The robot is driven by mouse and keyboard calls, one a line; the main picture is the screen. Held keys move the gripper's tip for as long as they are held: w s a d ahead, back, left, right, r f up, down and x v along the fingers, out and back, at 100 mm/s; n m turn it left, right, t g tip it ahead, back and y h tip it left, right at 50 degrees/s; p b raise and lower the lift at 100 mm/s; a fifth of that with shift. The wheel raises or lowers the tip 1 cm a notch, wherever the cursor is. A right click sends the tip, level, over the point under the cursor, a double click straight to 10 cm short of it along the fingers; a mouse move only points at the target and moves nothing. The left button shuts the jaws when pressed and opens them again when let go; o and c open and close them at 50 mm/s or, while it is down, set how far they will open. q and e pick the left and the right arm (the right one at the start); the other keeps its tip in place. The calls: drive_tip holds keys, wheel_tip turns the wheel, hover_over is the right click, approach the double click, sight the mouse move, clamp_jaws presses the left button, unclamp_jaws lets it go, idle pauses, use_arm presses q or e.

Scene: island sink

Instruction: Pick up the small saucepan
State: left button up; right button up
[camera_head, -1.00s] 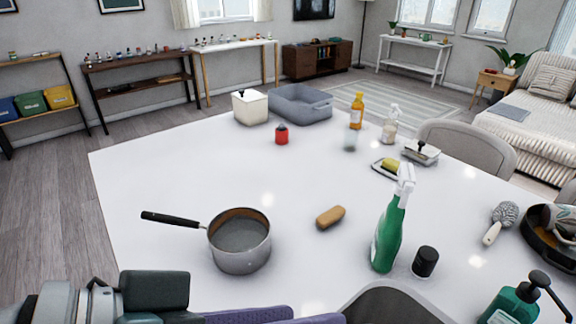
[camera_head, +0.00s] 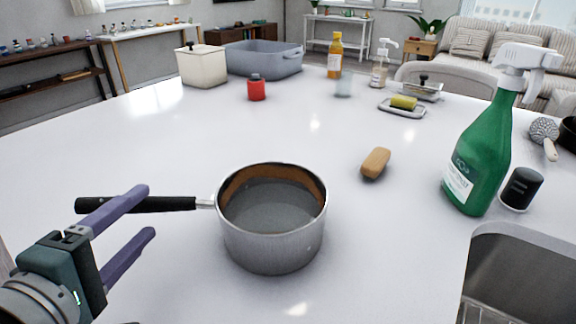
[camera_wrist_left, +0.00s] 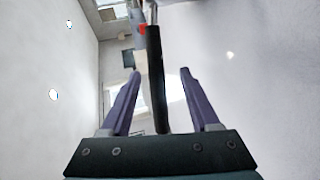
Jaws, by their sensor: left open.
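The small saucepan (camera_head: 274,240) stands upright on the white island top, metal with a brown-stained inner wall. Its black handle (camera_head: 165,204) points left in the head view. In the left wrist view the black handle (camera_wrist_left: 157,80) runs lengthwise between the two purple fingers of my left gripper (camera_wrist_left: 160,72), with gaps on both sides. Whether the fingers touch it is not clear; nothing is clamped. My right gripper is not in view.
A wooden brush (camera_head: 376,163) lies right of the pan. A green spray bottle (camera_head: 482,150) and a black-capped jar (camera_head: 522,188) stand farther right, behind the sink (camera_head: 520,265). A red jar (camera_head: 256,89) and a grey tub (camera_head: 264,60) are at the back.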

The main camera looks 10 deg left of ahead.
use_arm(q)
drive_tip(key=x, duration=0.6)
drive_tip(key=shift+w+r, duration=0.1)
drive_tip(key=shift+w, duration=0.3)
drive_tip(key=shift+d, duration=0.1)
clamp_jaws()
drive_tip(key=shift+r, duration=0.1)
idle(0.9)
